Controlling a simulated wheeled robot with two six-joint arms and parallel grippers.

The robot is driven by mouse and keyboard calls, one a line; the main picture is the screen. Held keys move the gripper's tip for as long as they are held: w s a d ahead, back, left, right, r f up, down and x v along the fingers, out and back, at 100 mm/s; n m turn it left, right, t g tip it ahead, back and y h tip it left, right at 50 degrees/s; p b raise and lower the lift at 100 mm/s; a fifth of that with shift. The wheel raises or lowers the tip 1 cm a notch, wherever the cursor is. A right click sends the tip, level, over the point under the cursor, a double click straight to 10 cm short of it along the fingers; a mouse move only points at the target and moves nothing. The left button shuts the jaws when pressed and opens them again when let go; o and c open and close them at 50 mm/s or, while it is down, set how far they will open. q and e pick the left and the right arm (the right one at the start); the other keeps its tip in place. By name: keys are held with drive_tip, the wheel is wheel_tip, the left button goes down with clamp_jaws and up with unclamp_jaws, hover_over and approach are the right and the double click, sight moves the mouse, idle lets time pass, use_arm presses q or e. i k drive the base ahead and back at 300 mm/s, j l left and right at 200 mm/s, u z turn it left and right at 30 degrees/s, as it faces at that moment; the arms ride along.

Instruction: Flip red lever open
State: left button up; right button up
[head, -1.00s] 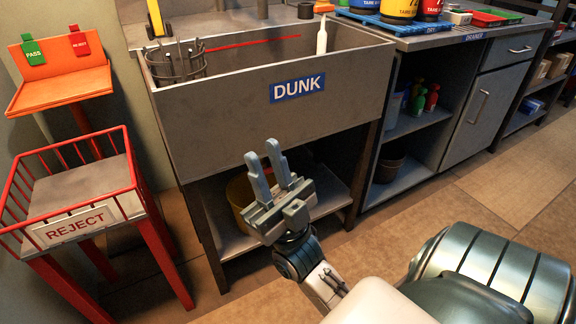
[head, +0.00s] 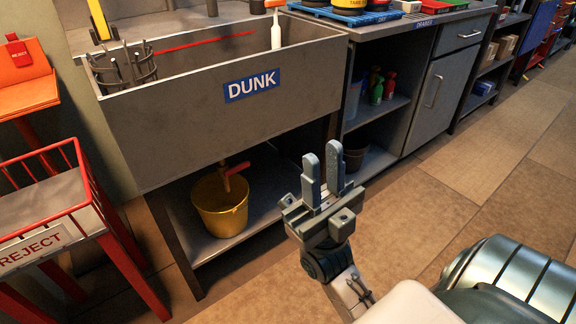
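A red lever (head: 237,169) sits on a small valve below the DUNK sink (head: 212,112), above a yellow bucket (head: 221,205). The lever slants, with its upper end to the right. My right gripper (head: 323,160) is in front of the sink's lower shelf, to the right of the lever and apart from it. Its two grey fingers point up with a gap between them, and nothing is held. My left gripper is not in view.
A red-railed REJECT stand (head: 75,215) is at the left. The sink's lower shelf (head: 262,208) carries the bucket. A wire basket (head: 122,70) is in the sink. A cabinet (head: 440,90) stands to the right. Open tiled floor (head: 480,190) lies at the right.

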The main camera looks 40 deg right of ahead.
sight(235, 169)
drive_tip(key=z, duration=0.8)
drive_tip(key=i+l+z, duration=0.1)
drive_tip(key=l+z, duration=0.15)
drive_tip(key=z, duration=0.15)
drive_tip(key=i+l+z, duration=0.15)
drive_tip(key=z, duration=0.25)
